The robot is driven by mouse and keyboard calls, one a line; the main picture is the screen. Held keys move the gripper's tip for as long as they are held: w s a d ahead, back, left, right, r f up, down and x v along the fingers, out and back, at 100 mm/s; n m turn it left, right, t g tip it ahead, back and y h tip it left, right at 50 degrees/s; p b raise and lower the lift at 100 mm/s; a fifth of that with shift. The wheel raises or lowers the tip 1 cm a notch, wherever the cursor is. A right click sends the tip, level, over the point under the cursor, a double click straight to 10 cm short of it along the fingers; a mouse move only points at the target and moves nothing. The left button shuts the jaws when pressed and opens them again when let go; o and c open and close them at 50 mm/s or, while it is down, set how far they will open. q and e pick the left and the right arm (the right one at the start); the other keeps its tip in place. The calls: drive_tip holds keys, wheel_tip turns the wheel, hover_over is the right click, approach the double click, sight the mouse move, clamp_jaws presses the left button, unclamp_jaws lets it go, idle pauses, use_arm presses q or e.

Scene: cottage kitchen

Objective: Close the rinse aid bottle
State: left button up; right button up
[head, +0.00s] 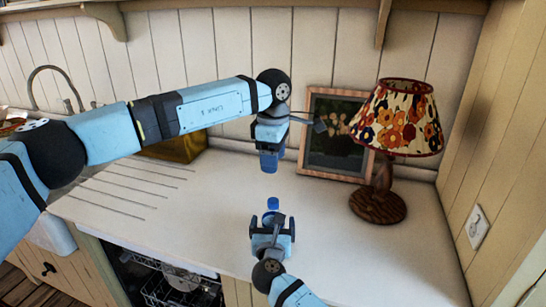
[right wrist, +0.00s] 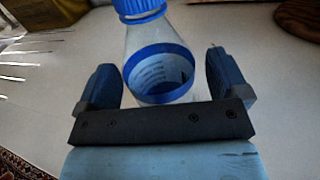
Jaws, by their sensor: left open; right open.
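The rinse aid bottle stands upright on the countertop. In the right wrist view it is clear (right wrist: 150,42), with a blue band or label low down and a blue cap (right wrist: 140,8) at its top; the cap's upper edge is cut off. In the head view the blue cap (head: 272,203) shows just beyond my right gripper (head: 272,226), which hides most of the bottle. My right gripper is open, with one finger on each side of the bottle and gaps between. My left gripper (head: 270,164) points down above the cap, clear of it, open and empty.
A lamp with a flowered shade (head: 398,118) and a framed picture (head: 335,135) stand at the back right. An open dishwasher (head: 175,285) is below the counter at left. The white countertop (head: 390,260) is clear around the bottle.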

drive_tip(key=s, duration=1.3)
drive_tip(key=shift+s+a, duration=0.35)
drive_tip(key=shift+s, duration=0.05)
drive_tip(key=shift+f, duration=0.1)
